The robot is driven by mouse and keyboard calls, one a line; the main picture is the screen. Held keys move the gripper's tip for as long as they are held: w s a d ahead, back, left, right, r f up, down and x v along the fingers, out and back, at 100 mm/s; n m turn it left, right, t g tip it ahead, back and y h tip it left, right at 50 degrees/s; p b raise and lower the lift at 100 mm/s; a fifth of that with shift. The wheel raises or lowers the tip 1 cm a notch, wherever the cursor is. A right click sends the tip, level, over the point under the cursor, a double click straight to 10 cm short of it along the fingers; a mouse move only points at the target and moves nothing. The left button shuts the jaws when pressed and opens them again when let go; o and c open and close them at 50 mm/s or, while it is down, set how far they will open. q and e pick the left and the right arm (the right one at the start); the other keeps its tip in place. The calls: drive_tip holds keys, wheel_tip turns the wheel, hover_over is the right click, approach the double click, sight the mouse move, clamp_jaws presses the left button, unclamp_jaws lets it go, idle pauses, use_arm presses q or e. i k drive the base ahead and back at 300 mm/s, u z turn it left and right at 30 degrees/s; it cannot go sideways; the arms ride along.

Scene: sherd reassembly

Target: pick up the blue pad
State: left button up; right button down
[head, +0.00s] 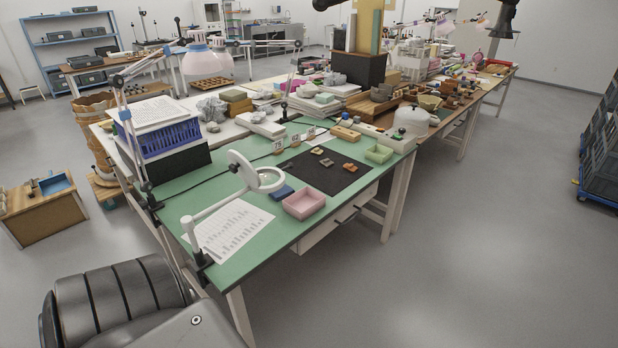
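The blue pad (283,192) is a small dark blue block lying flat on the green tabletop (200,190). It lies just behind and left of a pink tray (304,203), close to the left edge of a black mat (322,172). The ring of a white magnifier lamp (268,180) stands over the table beside it and overlaps its upper left in the picture. Neither of my grippers shows in the head view.
A printed sheet (230,232) lies left of the pad. Several sherds lie on the mat, with a pale green tray (378,154) behind. A blue rack (168,138) stands at the table's left. The floor right of the table (450,250) is clear.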

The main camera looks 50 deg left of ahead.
sight(287, 191)
drive_tip(key=i, duration=1.15)
drive_tip(key=u, duration=0.25)
drive_tip(key=i, duration=1.6)
drive_tip(key=u, duration=0.6)
